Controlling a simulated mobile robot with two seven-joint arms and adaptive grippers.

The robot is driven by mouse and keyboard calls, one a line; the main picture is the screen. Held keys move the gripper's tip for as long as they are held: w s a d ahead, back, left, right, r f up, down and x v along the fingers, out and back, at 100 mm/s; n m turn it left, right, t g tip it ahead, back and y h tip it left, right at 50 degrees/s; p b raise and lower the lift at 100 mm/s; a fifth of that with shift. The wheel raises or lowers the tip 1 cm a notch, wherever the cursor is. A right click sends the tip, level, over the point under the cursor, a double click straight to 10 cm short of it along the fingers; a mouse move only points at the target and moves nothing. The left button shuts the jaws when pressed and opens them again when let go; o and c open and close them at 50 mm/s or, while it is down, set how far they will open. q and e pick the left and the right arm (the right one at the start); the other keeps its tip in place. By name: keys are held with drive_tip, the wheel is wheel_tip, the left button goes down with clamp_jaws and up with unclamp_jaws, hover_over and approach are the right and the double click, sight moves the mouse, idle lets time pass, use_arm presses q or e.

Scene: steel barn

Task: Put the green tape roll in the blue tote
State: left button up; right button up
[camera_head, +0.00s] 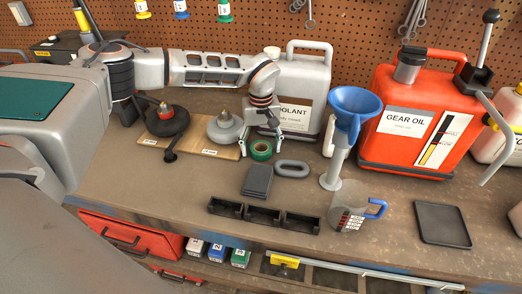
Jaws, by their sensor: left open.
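The green tape roll (261,150) lies flat on the workbench, just right of a wooden board. My left gripper (262,146) is open, pointing down, with its fingers on either side of the roll. I cannot tell whether the fingers touch it. No blue tote can be made out in this view. My right gripper is not in view.
A grey oval ring (292,169) and a dark grey block (257,181) lie close in front of the roll. A white coolant jug (305,75) stands behind. A blue funnel (354,103) and red gear oil can (408,120) stand right. A black tray (441,224) lies front right.

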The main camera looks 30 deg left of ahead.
use_arm(q)
drive_tip(key=c, duration=1.3)
wheel_tip(320, 180, up, 20)
drive_tip(key=s+d+f+m, duration=0.2)
drive_tip(key=s+f, duration=0.1)
drive_tip(key=s, duration=0.2)
drive_tip(key=s+d+f+m, duration=0.1)
drive_tip(key=s+f+m, duration=0.2)
drive_tip(key=s+f, duration=0.1)
drive_tip(key=s+d+f+m, duration=0.2)
drive_tip(key=s+f, duration=0.2)
drive_tip(key=s, duration=0.1)
drive_tip(key=shift+s+d+f, duration=0.15)
drive_tip(key=shift+s+d, duration=0.15)
drive_tip(key=shift+s, duration=0.05)
